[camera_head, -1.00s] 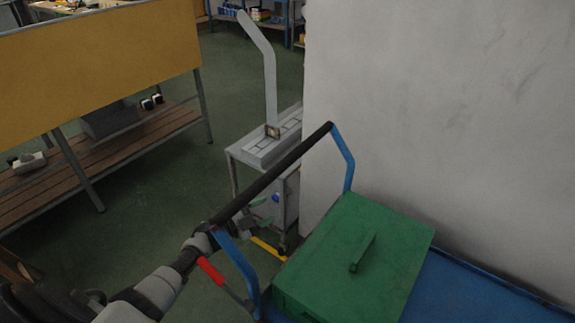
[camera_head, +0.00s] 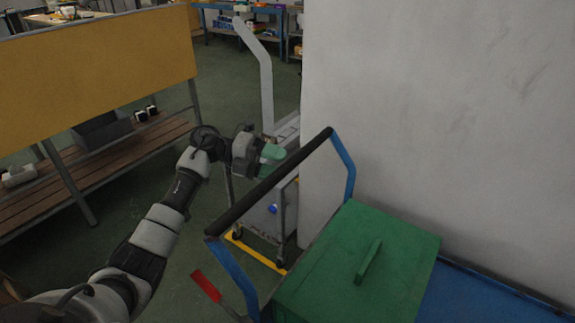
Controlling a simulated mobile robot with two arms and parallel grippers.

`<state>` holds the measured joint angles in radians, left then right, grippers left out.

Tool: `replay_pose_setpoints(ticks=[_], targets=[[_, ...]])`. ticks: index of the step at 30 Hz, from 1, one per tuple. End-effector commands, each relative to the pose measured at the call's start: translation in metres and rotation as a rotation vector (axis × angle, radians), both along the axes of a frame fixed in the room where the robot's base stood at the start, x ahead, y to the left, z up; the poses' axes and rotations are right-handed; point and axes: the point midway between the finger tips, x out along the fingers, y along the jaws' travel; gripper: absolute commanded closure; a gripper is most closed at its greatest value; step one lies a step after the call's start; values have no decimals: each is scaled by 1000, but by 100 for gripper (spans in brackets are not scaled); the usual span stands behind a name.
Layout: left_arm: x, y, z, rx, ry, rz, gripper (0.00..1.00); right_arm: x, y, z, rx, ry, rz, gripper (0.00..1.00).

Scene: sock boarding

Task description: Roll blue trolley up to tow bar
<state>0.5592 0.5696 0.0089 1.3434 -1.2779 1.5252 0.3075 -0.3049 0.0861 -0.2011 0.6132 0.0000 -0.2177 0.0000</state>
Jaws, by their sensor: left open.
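The blue trolley (camera_head: 345,165) stands at the lower right, with a black push bar (camera_head: 270,185) across blue uprights and a blue deck (camera_head: 480,300). A green lidded box (camera_head: 355,265) sits on the deck. A lever with a red grip (camera_head: 206,286) sticks out by the left upright. My left gripper (camera_head: 274,154), with green fingertips, is open and empty, close to the middle of the push bar on its far side. I cannot tell whether it touches the bar. I cannot clearly identify a tow bar. My right gripper is not in view.
A pale wall (camera_head: 430,120) stands close along the trolley's far side. A grey cart (camera_head: 265,215) with a tall bent post (camera_head: 266,85) stands beyond the push bar, above a yellow strip (camera_head: 258,252). A slatted bench (camera_head: 110,160) is at left. Green floor (camera_head: 235,95) lies between.

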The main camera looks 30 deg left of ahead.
Motion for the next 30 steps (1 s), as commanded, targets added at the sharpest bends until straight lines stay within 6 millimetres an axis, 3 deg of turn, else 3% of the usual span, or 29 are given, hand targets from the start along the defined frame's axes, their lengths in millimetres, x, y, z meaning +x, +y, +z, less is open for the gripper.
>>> replay_pose_setpoints(ticks=[6,17,27,30], targets=[[7,-25,-4,-2,0,1,48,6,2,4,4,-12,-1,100],[8,-30,-6,0,1,1,48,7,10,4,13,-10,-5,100],[8,-30,-6,0,1,1,98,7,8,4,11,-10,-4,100],[8,-30,-6,0,1,1,100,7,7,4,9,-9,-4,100]])
